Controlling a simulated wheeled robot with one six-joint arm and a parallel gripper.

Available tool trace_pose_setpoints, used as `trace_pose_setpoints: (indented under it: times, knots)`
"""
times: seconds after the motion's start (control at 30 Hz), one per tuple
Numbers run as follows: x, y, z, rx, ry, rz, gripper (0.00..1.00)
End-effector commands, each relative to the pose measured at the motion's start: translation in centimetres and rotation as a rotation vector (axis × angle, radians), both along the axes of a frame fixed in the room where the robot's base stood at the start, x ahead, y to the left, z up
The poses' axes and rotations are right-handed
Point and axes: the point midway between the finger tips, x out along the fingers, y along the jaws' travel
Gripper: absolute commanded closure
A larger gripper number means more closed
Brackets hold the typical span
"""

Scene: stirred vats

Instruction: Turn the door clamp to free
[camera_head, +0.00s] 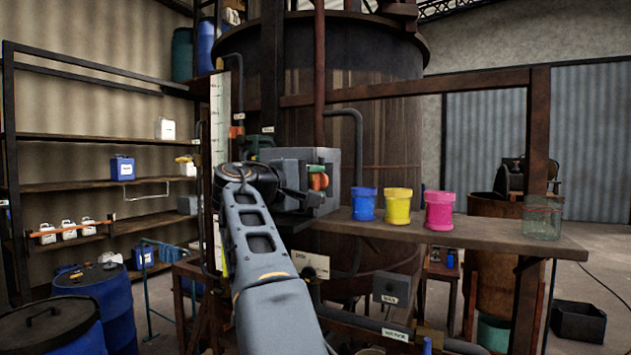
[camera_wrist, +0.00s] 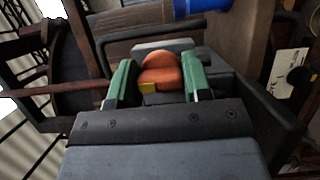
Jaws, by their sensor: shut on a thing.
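My gripper (camera_wrist: 163,82) is shut on the knob, one finger on each side. The exact turn angle of the clamp cannot be told.
Blue (camera_head: 364,204), yellow (camera_head: 397,206) and pink (camera_head: 439,210) pots and a clear jar (camera_head: 542,217) stand on a wooden shelf (camera_head: 480,236) right of the box. Blue drums (camera_head: 105,300) stand at the lower left. An upright rusty post (camera_head: 534,130) rises at right.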

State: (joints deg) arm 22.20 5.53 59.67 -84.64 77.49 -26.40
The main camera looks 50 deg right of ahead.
Motion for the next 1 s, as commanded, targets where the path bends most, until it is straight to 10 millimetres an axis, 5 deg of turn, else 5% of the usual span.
trace_pose_setpoints:
  times: [0.6, 0.63, 0.9, 1.0]
  knots:
    - [0.08, 0.00, -0.19, 0.013, -0.035, 0.000, 0.79]
    - [0.08, 0.00, -0.18, 0.013, -0.035, 0.000, 0.54]
    - [0.02, -0.01, -0.08, 0.011, -0.035, 0.000, 0.30]
    - [0.00, -0.01, -0.05, 0.010, -0.035, 0.000, 0.30]
